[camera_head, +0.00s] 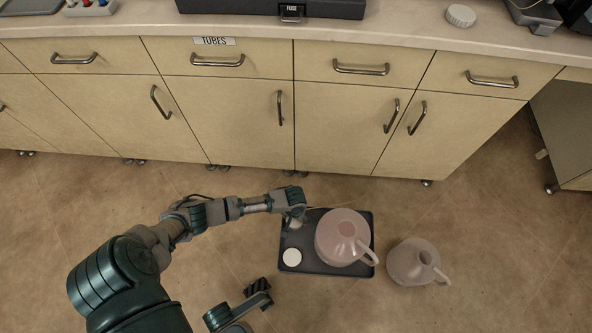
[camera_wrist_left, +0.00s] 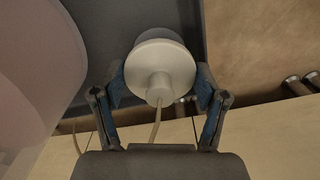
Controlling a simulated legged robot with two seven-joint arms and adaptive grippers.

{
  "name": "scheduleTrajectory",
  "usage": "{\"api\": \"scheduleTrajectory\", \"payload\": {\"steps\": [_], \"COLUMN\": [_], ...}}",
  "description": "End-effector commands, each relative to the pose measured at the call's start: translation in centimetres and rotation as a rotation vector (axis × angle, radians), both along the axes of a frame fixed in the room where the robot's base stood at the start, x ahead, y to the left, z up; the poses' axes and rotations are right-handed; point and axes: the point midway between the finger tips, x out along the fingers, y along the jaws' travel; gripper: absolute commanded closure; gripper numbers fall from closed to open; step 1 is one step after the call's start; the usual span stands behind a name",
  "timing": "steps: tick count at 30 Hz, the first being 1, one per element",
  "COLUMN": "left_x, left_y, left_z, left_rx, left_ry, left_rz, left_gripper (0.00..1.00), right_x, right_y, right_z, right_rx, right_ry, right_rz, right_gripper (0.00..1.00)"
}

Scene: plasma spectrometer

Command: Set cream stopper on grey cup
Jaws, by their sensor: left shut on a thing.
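The cream stopper (camera_wrist_left: 160,72) has a wide round flange and a narrower knob in the left wrist view. My left gripper (camera_wrist_left: 160,92) is shut on it, with a finger on each side. In the head view my left gripper (camera_head: 297,214) is over the far left part of a dark tray, and the stopper (camera_head: 296,224) is mostly hidden under it.
A pinkish jug (camera_head: 340,232) stands on the dark tray (camera_head: 325,269), close right of my left gripper. A second jug (camera_head: 412,262) stands on the floor farther right. Cabinets (camera_head: 230,110) rise behind the tray. The floor left of the tray is free.

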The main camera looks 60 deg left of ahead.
Motion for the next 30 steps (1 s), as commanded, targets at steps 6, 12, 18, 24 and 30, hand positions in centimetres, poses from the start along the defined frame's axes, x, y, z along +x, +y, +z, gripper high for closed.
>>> {"api": "scheduleTrajectory", "payload": {"steps": [6, 12, 18, 24, 30], "left_x": [0.0, 0.0, 0.1, 0.1, 0.1], "left_y": [0.0, 0.0, 0.0, 0.1, 0.1], "left_z": [-0.1, -0.1, 0.7, 4.6, 8.9], "left_rx": [0.001, 0.001, 0.000, 0.000, 0.001], "left_ry": [-0.001, -0.001, -0.002, -0.004, -0.003], "left_rz": [0.000, 0.000, -0.001, -0.002, -0.002], "left_gripper": [0.00, 0.00, 0.00, 0.00, 0.00], "right_x": [0.0, 0.0, -0.3, -0.3, -0.3], "right_y": [0.0, 0.0, 0.0, 0.0, 0.0], "right_z": [0.0, 0.0, 0.1, 0.1, 0.1], "right_rx": [0.000, 0.000, 0.000, -0.001, 0.000], "right_ry": [0.001, 0.000, -0.001, -0.002, -0.003], "right_rz": [0.000, 0.000, -0.001, -0.001, 0.000], "right_gripper": [0.60, 0.60, 0.60, 0.60, 0.60]}}
